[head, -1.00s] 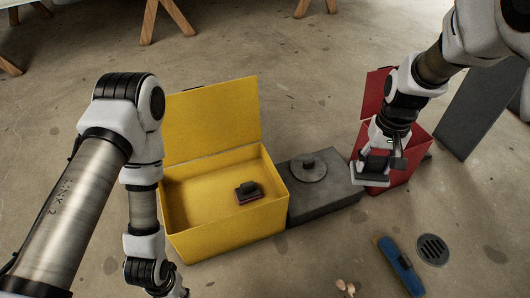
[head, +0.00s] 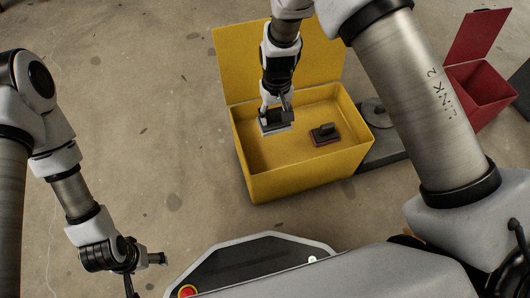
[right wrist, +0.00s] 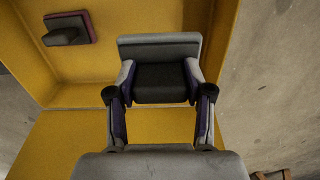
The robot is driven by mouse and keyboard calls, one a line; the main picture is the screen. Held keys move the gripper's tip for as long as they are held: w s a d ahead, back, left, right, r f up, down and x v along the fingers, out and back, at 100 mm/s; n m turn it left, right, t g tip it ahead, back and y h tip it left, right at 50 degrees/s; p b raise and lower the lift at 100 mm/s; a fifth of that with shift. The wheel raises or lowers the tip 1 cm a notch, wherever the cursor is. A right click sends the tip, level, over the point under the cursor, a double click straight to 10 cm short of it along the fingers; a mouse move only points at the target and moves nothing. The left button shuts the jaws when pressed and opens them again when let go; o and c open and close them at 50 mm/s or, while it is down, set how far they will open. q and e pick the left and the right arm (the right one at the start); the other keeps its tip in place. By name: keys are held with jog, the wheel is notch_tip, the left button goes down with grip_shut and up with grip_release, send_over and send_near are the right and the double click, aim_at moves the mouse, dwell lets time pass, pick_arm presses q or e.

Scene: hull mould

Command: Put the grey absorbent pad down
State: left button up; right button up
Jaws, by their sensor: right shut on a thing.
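The grey absorbent pad (head: 274,128) is a light grey plate with a black grip block on top. It also shows in the right wrist view (right wrist: 158,46). My right gripper (head: 274,112) is shut on the black block, with a finger on each side of it in the right wrist view (right wrist: 158,84). The pad is over the left part of the open yellow box (head: 300,181); I cannot tell whether it touches the floor inside. My left gripper (head: 146,272) is low at the left, away from the box, and its fingers are unclear.
A dark red pad with a dark grip (head: 325,135) lies in the yellow box, right of the grey pad. An open red box (head: 480,92) is farther right. The floor at left is clear.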

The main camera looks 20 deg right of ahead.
jog(key=f+b, duration=0.2)
jog(key=f, duration=0.2)
jog(key=f+b, duration=0.2)
jog(key=f, duration=0.3)
jog(key=f+b, duration=0.2)
jog(key=f, duration=0.2)
jog(key=shift+s+a+f+b, duration=0.2)
jog(key=shift+a+f+b, duration=0.15)
jog(key=shift+a+f, duration=0.05)
jog(key=shift+r, duration=0.15)
jog(key=shift+c, duration=0.4)
jog(key=o, duration=1.3)
notch_tip(320, 180, up, 12)
jog(key=p, duration=0.8)
jog(key=shift+r, duration=0.1)
